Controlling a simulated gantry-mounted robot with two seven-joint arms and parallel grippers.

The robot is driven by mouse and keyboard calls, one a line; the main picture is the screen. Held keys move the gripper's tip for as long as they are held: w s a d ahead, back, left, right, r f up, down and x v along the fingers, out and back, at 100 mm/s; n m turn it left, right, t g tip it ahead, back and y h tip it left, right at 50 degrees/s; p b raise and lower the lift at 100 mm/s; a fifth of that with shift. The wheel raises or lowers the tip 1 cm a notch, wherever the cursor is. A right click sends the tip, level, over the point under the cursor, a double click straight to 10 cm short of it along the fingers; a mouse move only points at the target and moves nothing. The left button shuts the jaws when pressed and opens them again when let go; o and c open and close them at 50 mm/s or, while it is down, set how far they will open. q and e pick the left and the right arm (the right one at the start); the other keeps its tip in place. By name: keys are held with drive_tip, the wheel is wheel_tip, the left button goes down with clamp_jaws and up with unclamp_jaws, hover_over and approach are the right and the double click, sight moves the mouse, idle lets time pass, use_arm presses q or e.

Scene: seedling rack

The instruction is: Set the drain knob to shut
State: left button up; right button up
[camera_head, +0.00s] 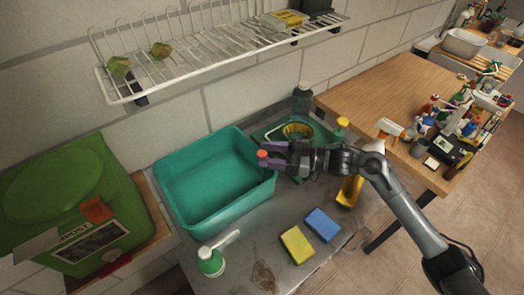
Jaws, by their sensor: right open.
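A small orange-red knob (262,154), which looks like the drain knob, is at the right rim of the teal tub (215,215). My right gripper (268,154) reaches in from the right with its purple fingers apart. The knob shows between or just beyond the fingertips; I cannot tell whether they touch it. The knob's setting is too small to read. My left gripper is not in view.
A green bin (70,190) stands left. A wire rack (205,55) hangs above. A wooden table (395,85) with clutter is at right.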

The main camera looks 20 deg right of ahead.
drive_tip(key=shift+x, duration=1.15)
clamp_jaws()
drive_tip(key=shift+f, duration=0.15)
